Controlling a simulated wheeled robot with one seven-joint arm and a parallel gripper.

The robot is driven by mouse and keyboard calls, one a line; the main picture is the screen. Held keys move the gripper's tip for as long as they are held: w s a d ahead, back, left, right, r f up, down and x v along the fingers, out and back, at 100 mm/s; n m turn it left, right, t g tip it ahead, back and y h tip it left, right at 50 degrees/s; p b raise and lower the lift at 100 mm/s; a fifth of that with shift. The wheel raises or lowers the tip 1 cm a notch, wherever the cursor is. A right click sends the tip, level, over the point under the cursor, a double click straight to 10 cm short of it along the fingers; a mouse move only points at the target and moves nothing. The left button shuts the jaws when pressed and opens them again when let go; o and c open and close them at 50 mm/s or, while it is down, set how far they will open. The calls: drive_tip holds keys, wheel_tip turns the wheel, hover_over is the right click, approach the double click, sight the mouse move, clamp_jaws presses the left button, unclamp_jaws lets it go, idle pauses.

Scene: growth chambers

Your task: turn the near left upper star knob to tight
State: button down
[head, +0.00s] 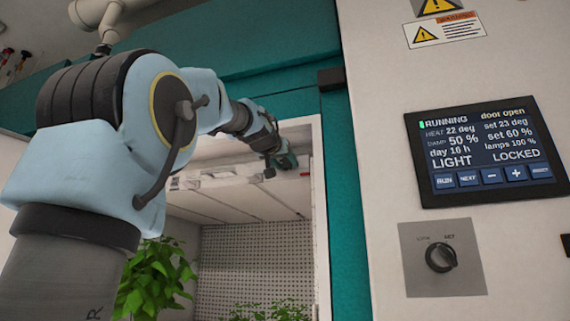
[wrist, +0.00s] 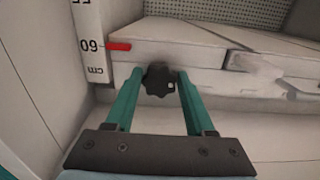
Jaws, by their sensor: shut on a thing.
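The black star knob (wrist: 158,79) sits on the front edge of a white panel, in the middle of the wrist view. My gripper (wrist: 157,84) is shut on the knob, with one teal finger on each side of it. In the head view my gripper (head: 284,160) is inside the open chamber at its upper part, and the knob cannot be made out there. A red pointer (wrist: 119,46) beside the knob lies near the 60 mark of a white cm scale (wrist: 90,45).
The chamber's right door frame (head: 318,220) stands close to my arm. Green plants (head: 155,275) grow below it. A control panel screen (head: 487,150) reads door open, and a dial (head: 440,257) is under it. The chamber's perforated back wall (head: 255,262) is visible.

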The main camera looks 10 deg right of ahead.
drive_tip(key=shift+m+b, duration=0.3)
drive_tip(key=m+b, duration=0.2)
drive_tip(key=m, duration=0.1)
drive_tip(key=shift+f+m+b, duration=0.15)
drive_tip(key=shift+m+b, duration=0.15)
drive_tip(key=shift+b, duration=0.1)
drive_tip(key=m+b, duration=0.2)
drive_tip(key=m, duration=0.2)
drive_tip(key=shift+m, duration=0.3)
drive_tip(key=m+b, duration=0.1)
drive_tip(key=m, duration=0.3)
drive_tip(key=shift+r, duration=0.2)
drive_tip(key=shift+m, duration=2.5)
drive_tip(key=shift+c, duration=1.3)
unclamp_jaws()
drive_tip(key=shift+a, duration=0.1)
